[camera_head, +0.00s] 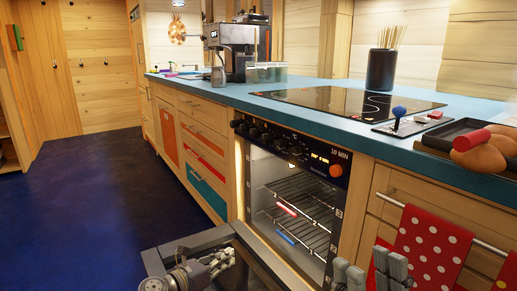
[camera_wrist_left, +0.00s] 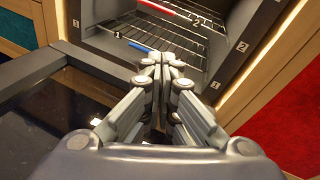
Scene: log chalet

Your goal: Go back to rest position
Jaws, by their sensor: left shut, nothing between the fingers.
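My left gripper (camera_head: 222,262) is low over the open oven door (camera_head: 195,240) in the head view. In the left wrist view its fingers (camera_wrist_left: 162,62) are together, with nothing between them, and point at the oven opening. My right gripper (camera_head: 369,270) is at the bottom edge of the head view, in front of the drawers right of the oven. Its two grey fingers stand apart with no object visible between them; its lower part is cut off. The oven (camera_head: 297,160) is lit inside, with wire racks (camera_head: 305,205) bearing a red and a blue strip.
A blue counter (camera_head: 225,92) runs above the oven, with a cooktop (camera_head: 345,100), coffee machine (camera_head: 237,45), utensil pot (camera_head: 381,70) and a dark tray (camera_head: 437,140) near the right. A red dotted towel (camera_head: 432,245) hangs at the right. The dark floor (camera_head: 90,190) is clear at left.

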